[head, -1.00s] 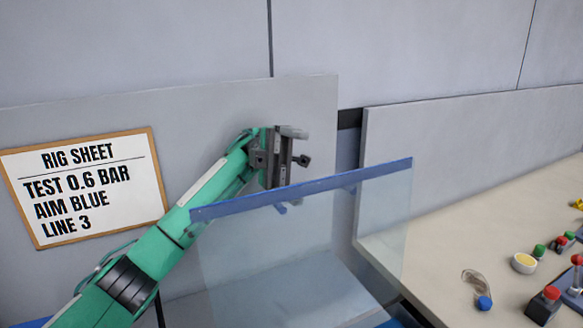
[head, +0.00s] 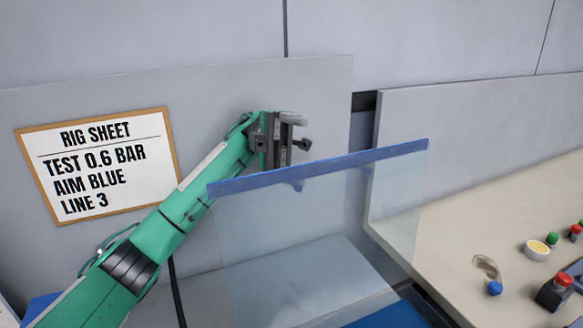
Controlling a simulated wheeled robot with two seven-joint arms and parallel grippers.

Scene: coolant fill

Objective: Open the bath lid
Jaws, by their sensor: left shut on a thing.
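The bath lid (head: 330,215) is a clear panel with a blue strip along its top edge. It stands raised and tilted in the middle of the head view, with a small blue tab under the strip. My left gripper (head: 296,131), on a green arm from the left, is at the lid's upper edge, a little above the strip in the picture. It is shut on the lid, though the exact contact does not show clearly. Part of the gripper lies close behind the strip. My right gripper is not in view.
A rig sheet (head: 98,165) in a wooden frame is on the grey panel at left. A beige bench (head: 460,240) at right carries a yellow-topped cup (head: 537,250), a blue-tipped item (head: 494,288) and red and green buttons. Grey walls close off the back.

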